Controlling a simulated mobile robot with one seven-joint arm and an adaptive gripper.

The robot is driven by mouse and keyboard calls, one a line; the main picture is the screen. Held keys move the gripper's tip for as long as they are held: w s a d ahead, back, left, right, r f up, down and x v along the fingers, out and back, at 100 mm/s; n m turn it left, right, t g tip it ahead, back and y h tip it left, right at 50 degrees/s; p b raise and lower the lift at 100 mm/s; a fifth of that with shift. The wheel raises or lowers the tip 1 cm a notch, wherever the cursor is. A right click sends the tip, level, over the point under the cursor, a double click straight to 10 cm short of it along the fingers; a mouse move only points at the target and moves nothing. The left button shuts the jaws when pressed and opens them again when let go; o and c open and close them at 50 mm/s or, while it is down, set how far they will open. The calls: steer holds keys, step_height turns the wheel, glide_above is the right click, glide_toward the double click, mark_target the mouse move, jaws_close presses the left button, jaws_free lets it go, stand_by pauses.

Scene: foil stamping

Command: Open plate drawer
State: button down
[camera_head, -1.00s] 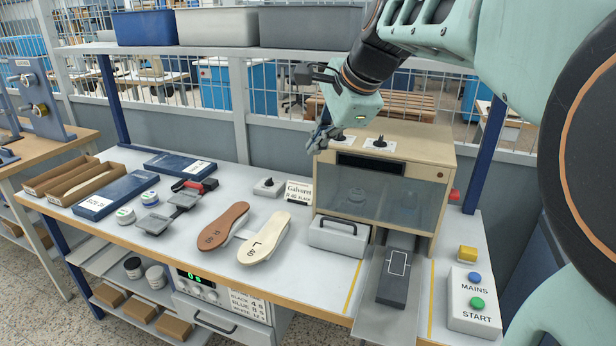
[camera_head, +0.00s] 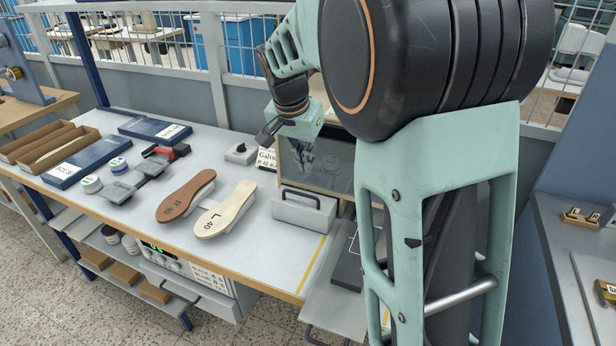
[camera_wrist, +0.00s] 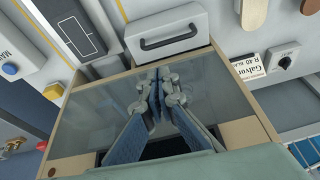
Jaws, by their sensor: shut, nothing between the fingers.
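A light grey drawer-like box (camera_head: 304,213) with a dark bar handle (camera_head: 301,194) sits at the lower front of the wooden machine (camera_head: 283,165). It looks shut. The wrist view shows the box (camera_wrist: 190,22) and its handle (camera_wrist: 168,38) at the top. My gripper (camera_head: 303,168) points down in front of the machine's glass window, above and behind the handle in the picture, apart from it. In the wrist view my gripper (camera_wrist: 160,85) has its fingertips together and empty, over the glass. Another handled drawer (camera_head: 205,295) is under the table.
A brown insole (camera_head: 186,195) and a cream insole (camera_head: 225,209) lie left of the box. A dark slide plate (camera_head: 347,262) is right of it, partly hidden by my arm. A rotary knob box (camera_head: 240,152) stands behind. The front table strip is clear.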

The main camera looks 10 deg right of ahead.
glide_above(311, 204)
step_height(311, 204, down, 10)
steer(key=shift+r, duration=0.1)
stand_by(0.3)
